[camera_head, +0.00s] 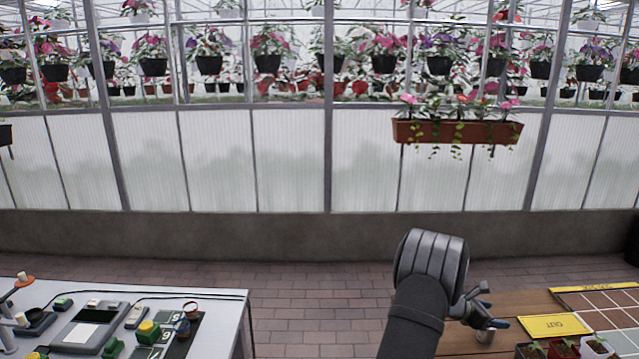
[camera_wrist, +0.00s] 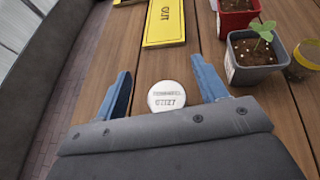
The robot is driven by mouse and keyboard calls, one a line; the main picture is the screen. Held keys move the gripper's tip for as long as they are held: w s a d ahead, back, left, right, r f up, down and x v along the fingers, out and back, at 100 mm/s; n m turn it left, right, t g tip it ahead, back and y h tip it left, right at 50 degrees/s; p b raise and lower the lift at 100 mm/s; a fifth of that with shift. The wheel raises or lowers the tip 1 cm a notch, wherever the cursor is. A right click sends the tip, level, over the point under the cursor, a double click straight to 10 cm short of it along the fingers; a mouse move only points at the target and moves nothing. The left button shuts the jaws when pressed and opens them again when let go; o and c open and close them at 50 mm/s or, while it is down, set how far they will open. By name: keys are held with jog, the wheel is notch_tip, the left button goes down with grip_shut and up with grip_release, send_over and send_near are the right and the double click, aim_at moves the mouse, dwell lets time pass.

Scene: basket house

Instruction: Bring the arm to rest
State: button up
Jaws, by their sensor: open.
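In the wrist view my gripper (camera_wrist: 160,76) is open, with its blue fingers spread apart over the wooden table. A round white lid with printed letters (camera_wrist: 167,96) sits between the fingers, with a gap on each side. In the head view my gripper (camera_head: 486,317) is low over the left part of the wooden table (camera_head: 515,302), pointing down. My arm (camera_head: 430,268) reaches up from the bottom edge and bends there. A small pale object (camera_head: 485,337) shows just under the fingers.
A yellow sign (camera_head: 555,325) lies right of my gripper. Potted seedlings stand near it; a grey pot (camera_wrist: 253,74) and red pot (camera_wrist: 238,18) show in the wrist view. A white bench (camera_head: 215,310) with devices is at left. A planter (camera_head: 457,131) hangs on the wall.

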jog(key=s+d+r, duration=0.1)
jog(key=s+r, duration=0.1)
jog(key=s, duration=0.1)
jog(key=s+d+r, duration=0.1)
jog(key=s+r, duration=0.1)
jog(key=s, duration=0.2)
jog(key=s+d+r, duration=0.1)
jog(key=s+r, duration=0.1)
jog(key=s, duration=0.1)
jog(key=shift+s+d+r, duration=0.1)
jog(key=shift+s+d, duration=0.05)
jog(key=shift+d, duration=0.15)
jog(key=shift+s+a+r, duration=0.1)
jog(key=shift+s+r, duration=0.05)
jog(key=shift+r, duration=0.1)
jog(key=w+a+n+t+y, duration=0.1)
jog(key=w+a, duration=0.4)
jog(key=a, duration=0.4)
jog(key=w+a+n+t, duration=0.2)
jog(key=w+a, duration=0.3)
jog(key=a, duration=0.3)
jog(key=w+a+n+t+y, duration=0.1)
jog(key=w+a, duration=0.4)
jog(key=a, duration=0.4)
jog(key=w+a+n+t+y, duration=0.2)
jog(key=a+n+t, duration=0.2)
jog(key=a, duration=2.6)
jog(key=shift+a+f+y, duration=0.2)
jog(key=shift+a+y, duration=0.15)
jog(key=shift+y, duration=0.05)
